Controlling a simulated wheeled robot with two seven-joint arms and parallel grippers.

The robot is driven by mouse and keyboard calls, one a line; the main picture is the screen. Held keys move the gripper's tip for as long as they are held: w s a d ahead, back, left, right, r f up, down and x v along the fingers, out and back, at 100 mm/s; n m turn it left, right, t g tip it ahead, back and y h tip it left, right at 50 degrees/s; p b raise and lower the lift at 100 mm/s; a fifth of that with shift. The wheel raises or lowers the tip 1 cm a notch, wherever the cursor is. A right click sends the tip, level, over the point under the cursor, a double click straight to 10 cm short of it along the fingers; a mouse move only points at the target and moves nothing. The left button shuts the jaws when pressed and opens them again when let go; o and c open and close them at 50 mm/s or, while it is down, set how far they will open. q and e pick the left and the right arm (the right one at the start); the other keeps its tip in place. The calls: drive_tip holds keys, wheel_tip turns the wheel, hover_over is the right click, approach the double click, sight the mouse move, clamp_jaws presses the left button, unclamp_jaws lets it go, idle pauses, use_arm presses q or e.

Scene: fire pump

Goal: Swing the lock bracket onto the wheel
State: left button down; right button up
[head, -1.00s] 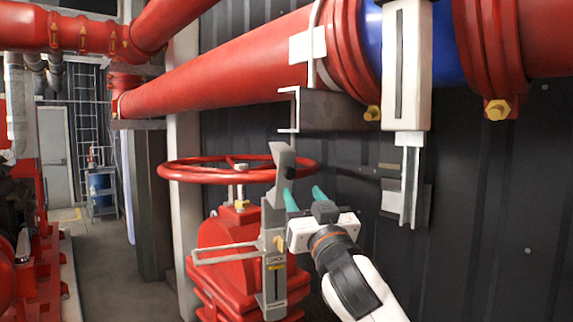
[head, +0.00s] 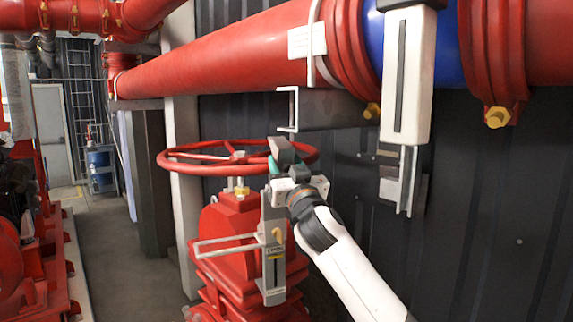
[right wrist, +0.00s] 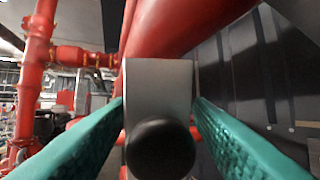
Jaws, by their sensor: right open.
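The red wheel (head: 185,168) lies level on top of the red valve (head: 225,235). The grey lock bracket (head: 273,285) stands upright at the valve's right front, and its upper plate (head: 281,150) rises in front of the wheel's right rim. My right gripper (head: 284,170) is at this upper plate, partly hiding it. In the right wrist view, its open teal fingers (right wrist: 157,103) are on either side of the grey plate (right wrist: 160,80), which has a round black knob (right wrist: 160,148) on its face. I cannot tell whether the fingers touch the plate. My left gripper is out of view.
A big red pipe (head: 220,65) with a blue section (head: 450,50) runs above the wheel. A grey pipe support (head: 335,108) juts out behind the wheel. A white housing (head: 407,80) hangs at the right before the dark wall (head: 500,210). Floor (head: 120,260) is free at left.

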clamp_jaws()
drive_tip(key=shift+w+r+g+b, duration=0.25)
drive_tip(key=shift+r+g+b, duration=0.15)
drive_tip(key=shift+r+g, duration=0.1)
drive_tip(key=shift+w+a+r+g+h+p, duration=0.3)
drive_tip(key=shift+w+r+g, duration=0.35)
drive_tip(key=shift+g, duration=0.15)
drive_tip(key=shift+w+a+r+g, duration=0.2)
drive_tip(key=shift+w+g, duration=0.4)
drive_tip(key=shift+g, duration=0.2)
drive_tip(key=shift+f, duration=0.1)
